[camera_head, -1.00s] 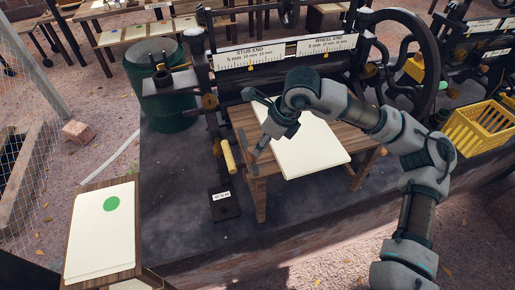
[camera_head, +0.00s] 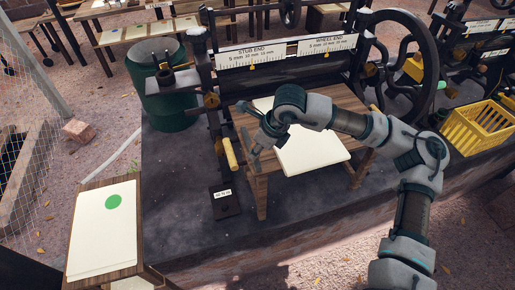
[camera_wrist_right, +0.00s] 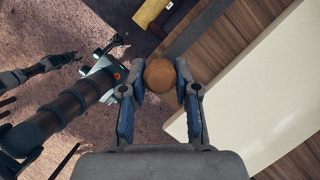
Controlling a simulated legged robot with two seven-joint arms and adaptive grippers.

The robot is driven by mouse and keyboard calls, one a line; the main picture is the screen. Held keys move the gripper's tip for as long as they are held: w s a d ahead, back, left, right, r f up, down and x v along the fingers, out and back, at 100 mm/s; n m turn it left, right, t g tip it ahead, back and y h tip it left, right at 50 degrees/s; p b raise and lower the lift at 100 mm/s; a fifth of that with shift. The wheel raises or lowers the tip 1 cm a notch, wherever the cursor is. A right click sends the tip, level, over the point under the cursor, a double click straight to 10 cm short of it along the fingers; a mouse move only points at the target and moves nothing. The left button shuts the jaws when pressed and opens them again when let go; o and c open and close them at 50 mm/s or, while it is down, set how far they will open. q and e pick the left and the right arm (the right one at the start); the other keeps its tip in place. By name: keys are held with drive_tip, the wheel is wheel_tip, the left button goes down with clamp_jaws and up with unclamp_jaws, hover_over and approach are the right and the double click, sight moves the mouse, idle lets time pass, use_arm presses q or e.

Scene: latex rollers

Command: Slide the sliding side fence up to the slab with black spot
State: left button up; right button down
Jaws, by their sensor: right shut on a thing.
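The sliding side fence is a dark bar (camera_wrist_right: 198,32) on the wooden feed table, with a round wooden knob (camera_wrist_right: 160,76) at its near end. My right gripper (camera_head: 253,155) is at the table's left side; in the right wrist view its blue-padded fingers are shut on the knob. A cream slab (camera_head: 310,152) lies on the table, right of the fence. A strip of bare wood shows between them in the right wrist view. No black spot shows on the visible part of the slab; my right arm covers some of it.
The black roller press (camera_head: 275,80) stands behind the table. A yellow handle (camera_head: 230,152) is left of the fence. Another slab with a green spot (camera_head: 113,202) lies on a side table at left. A yellow crate (camera_head: 478,130) is at right.

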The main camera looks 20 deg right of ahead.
drive_tip(key=shift+a, duration=0.25)
drive_tip(key=shift+w+d, duration=0.15)
drive_tip(key=shift+d, duration=0.05)
drive_tip(key=d+b, duration=0.2)
drive_tip(key=d, duration=0.3)
drive_tip(key=shift+d, duration=0.55)
drive_tip(key=c, duration=0.8)
unclamp_jaws()
drive_tip(key=shift+w, duration=0.1)
drive_tip(key=shift+c, duration=0.2)
drive_tip(key=shift+w+a, duration=0.1)
drive_tip(key=shift+a, duration=0.2)
drive_tip(key=shift+r, duration=0.25)
use_arm(q)
drive_tip(key=shift+s+a+f, duration=0.1)
drive_tip(key=shift+a+f, duration=0.1)
drive_tip(key=shift+f, duration=0.4)
drive_tip(key=shift+s+a+f, duration=0.1)
drive_tip(key=shift+a+f, duration=0.05)
drive_tip(key=shift+f, duration=0.45)
use_arm(e)
drive_tip(key=v, duration=1.1)
drive_tip(key=shift+r, duration=0.15)
